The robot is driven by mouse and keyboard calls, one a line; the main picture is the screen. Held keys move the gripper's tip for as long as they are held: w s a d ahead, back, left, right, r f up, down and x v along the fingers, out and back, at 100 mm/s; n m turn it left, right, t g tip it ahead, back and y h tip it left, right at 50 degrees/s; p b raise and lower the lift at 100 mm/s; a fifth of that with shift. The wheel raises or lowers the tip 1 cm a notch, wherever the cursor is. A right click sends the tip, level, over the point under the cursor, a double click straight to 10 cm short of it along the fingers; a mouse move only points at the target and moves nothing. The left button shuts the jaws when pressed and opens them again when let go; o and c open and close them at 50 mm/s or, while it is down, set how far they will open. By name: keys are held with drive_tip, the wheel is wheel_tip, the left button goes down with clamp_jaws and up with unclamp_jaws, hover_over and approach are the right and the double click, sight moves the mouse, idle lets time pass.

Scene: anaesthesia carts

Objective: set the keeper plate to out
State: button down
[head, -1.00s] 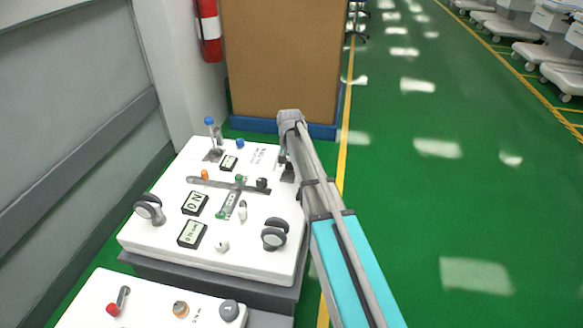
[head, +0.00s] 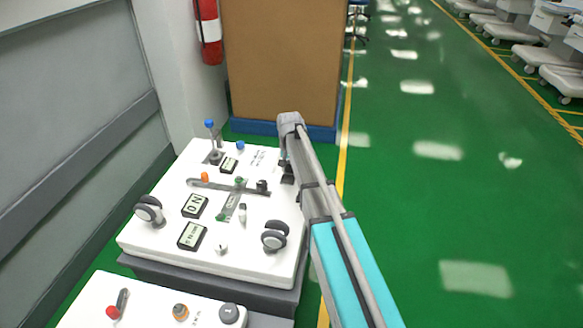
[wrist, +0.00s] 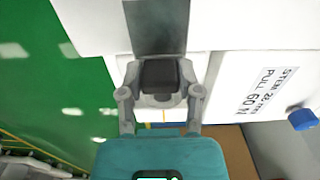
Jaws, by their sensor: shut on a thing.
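My gripper (wrist: 160,92) is shut on a dark block (wrist: 160,75) in the wrist view, with one finger on each side of it. A flat dark grey strip (wrist: 157,25) runs from behind the block up over the white panel. The block and strip appear to be the keeper plate, but no label on them can be read. In the head view, my gripper is at the right edge of the white panel (head: 205,252), mostly hidden by my arm. A dark part (head: 287,172) shows there beside my arm.
The panel carries a blue-topped lever (head: 209,124), an orange knob (head: 205,176), grey round knobs (head: 275,236) and small displays (head: 194,206). A brown box (head: 282,60) stands behind. Green floor is open to the right.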

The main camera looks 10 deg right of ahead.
sight(287, 181)
drive_tip(key=shift+s+a, duration=0.25)
drive_tip(key=shift+s, duration=0.4)
drive_tip(key=shift+s+a, duration=0.2)
drive_tip(key=shift+s, duration=0.5)
drive_tip(key=shift+s+a, duration=0.25)
drive_tip(key=shift+s, duration=0.4)
drive_tip(key=shift+c, duration=1.4)
unclamp_jaws()
drive_tip(key=shift+w, duration=0.1)
